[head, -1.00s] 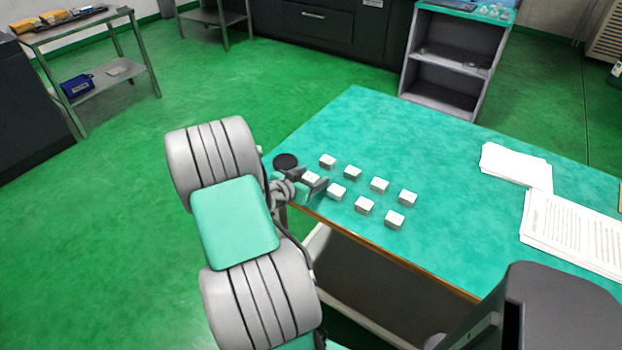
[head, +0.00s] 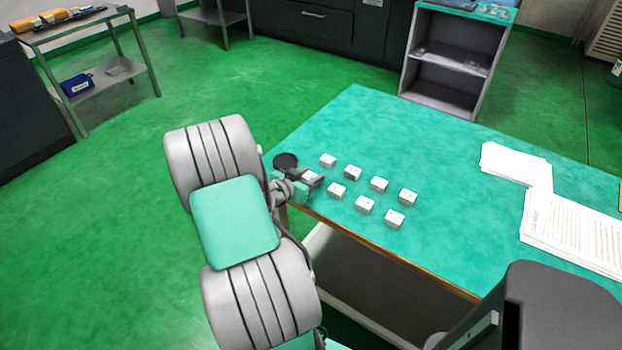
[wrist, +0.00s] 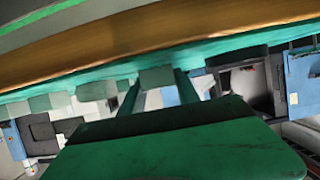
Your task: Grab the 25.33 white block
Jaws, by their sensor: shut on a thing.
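My gripper (head: 312,180) is at the near left corner of the teal table (head: 450,190), shut on a white block (head: 311,176) in the nearest-left spot of the group. In the wrist view the held block (wrist: 157,77) shows between the two fingers (wrist: 158,90). I cannot tell whether it is clear of the table top. Several similar white blocks stand apart to its right, such as one at the front (head: 394,219) and one at the back (head: 327,160). Their markings are too small to read, so I cannot tell which is 25.33.
A dark round disc (head: 285,161) lies just behind and left of the held block. Paper stacks (head: 572,232) lie at the table's right. The table's middle and back are clear. A grey shelf unit (head: 455,60) stands beyond the table.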

